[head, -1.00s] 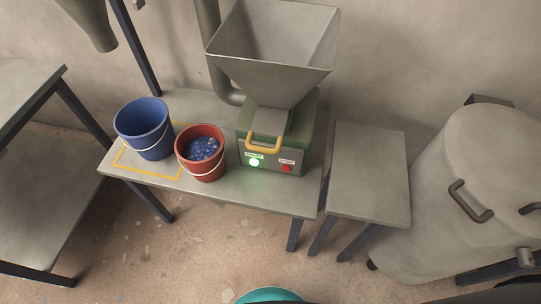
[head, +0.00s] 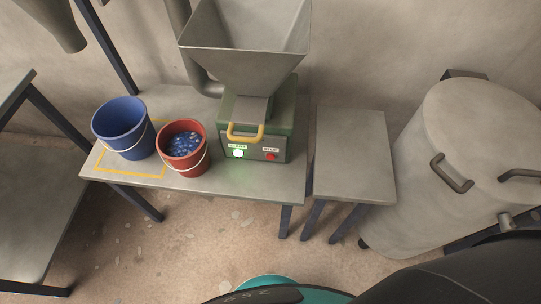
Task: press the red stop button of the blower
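The blower (head: 258,125) is a green and grey machine with a large metal hopper (head: 245,40) on top and a yellow handle on its front. It stands on the right part of a grey table. Its red stop button (head: 271,157) is low on the front panel at the right, under a small label. The green start button (head: 238,153) to its left is lit. Nothing covers either button.
A red bucket (head: 170,158) with blue pieces in it stands left of the blower. A blue bucket (head: 121,128) is beside it, by a yellow outline. A bare side table (head: 352,155) stands to the right, then a large drum (head: 440,170). Open floor lies in front.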

